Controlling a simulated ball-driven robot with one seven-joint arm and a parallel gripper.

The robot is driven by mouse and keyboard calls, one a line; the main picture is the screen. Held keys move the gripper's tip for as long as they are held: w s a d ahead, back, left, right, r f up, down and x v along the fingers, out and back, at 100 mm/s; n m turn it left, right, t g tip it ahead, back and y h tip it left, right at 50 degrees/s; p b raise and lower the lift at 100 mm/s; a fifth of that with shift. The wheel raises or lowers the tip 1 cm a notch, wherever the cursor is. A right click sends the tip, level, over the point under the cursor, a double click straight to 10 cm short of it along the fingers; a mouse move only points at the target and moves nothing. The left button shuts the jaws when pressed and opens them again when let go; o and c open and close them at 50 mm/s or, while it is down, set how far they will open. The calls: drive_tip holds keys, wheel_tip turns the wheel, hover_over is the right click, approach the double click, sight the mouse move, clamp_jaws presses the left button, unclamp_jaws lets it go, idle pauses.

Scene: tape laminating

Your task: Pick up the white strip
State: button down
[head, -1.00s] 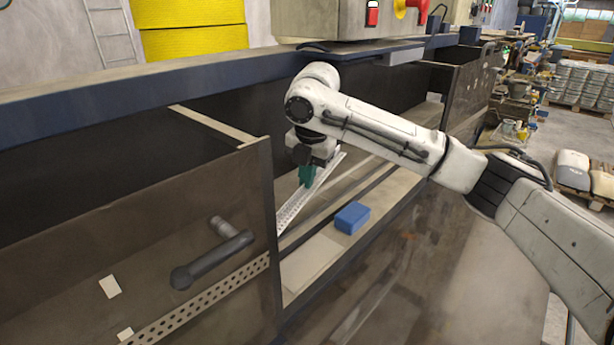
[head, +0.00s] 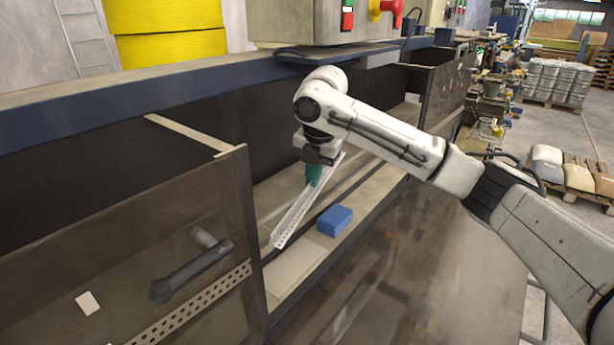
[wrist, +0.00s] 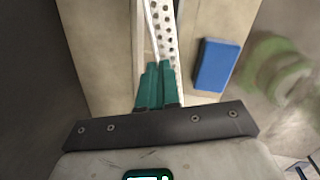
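The white strip (head: 292,217) is a long, narrow perforated angle piece. In the head view it slants from behind my gripper down to the front left, over the trough. My gripper (head: 313,178) points down with its green fingers around the strip's upper part. In the wrist view the strip (wrist: 168,38) runs away from the fingers, and the green fingertips (wrist: 156,75) are close together on it. The fingers hide part of the strip. Its near end looks clear of the ledge, but the exact gap is hard to tell.
A blue block (head: 334,220) sits on the ledge right of the strip; it also shows in the wrist view (wrist: 217,65). A pale flat sheet (head: 298,268) lies on the ledge. A dark panel (head: 130,255) with a handle (head: 195,268) stands at the left.

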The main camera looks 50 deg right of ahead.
drive_tip(key=shift+s, duration=0.1)
drive_tip(key=s+r+p, duration=0.2)
drive_tip(key=s, duration=2.1)
drive_tip(key=shift+s+d, duration=0.4)
idle(1.0)
